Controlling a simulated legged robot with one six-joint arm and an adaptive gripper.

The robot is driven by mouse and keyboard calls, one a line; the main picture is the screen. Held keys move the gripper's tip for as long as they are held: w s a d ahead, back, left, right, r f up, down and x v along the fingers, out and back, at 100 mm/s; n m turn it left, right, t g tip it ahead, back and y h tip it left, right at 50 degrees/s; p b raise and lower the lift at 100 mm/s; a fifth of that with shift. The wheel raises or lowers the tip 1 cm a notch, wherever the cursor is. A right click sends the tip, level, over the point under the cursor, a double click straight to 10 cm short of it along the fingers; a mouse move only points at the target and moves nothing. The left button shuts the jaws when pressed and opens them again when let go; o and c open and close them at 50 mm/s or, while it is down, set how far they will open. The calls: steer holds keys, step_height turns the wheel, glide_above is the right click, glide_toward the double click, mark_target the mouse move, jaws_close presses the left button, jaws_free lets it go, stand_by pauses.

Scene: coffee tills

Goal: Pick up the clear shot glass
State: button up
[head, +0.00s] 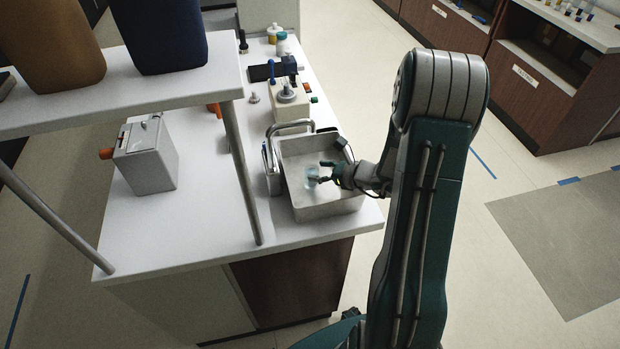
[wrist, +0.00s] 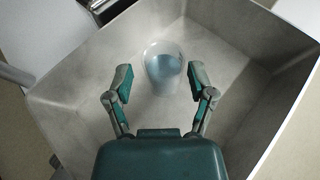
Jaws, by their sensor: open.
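The clear shot glass (head: 311,175) stands in the grey metal sink basin (head: 335,207) at the counter's near right end. In the wrist view the glass (wrist: 163,70) looks pale and bluish, with the basin (wrist: 75,95) around it. My gripper (wrist: 160,88) is open and empty, with one finger on either side of the glass's near part in that view. In the head view my gripper (head: 324,172) reaches into the basin from the right, close beside the glass. I cannot tell whether a finger touches it.
A curved faucet (head: 290,125) rises at the basin's back left. The basin walls surround my gripper closely. A grey box machine (head: 147,155) stands on the counter at left, under a raised shelf (head: 120,88). The counter's middle (head: 210,200) is clear.

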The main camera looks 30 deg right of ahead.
mark_target(306, 168)
steer(key=x, duration=0.5)
steer(key=shift+d, duration=0.2)
steer(key=shift+w+a+f, duration=0.1)
steer(key=shift+w+a, duration=0.1)
steer(key=shift+d, duration=0.1)
jaws_close()
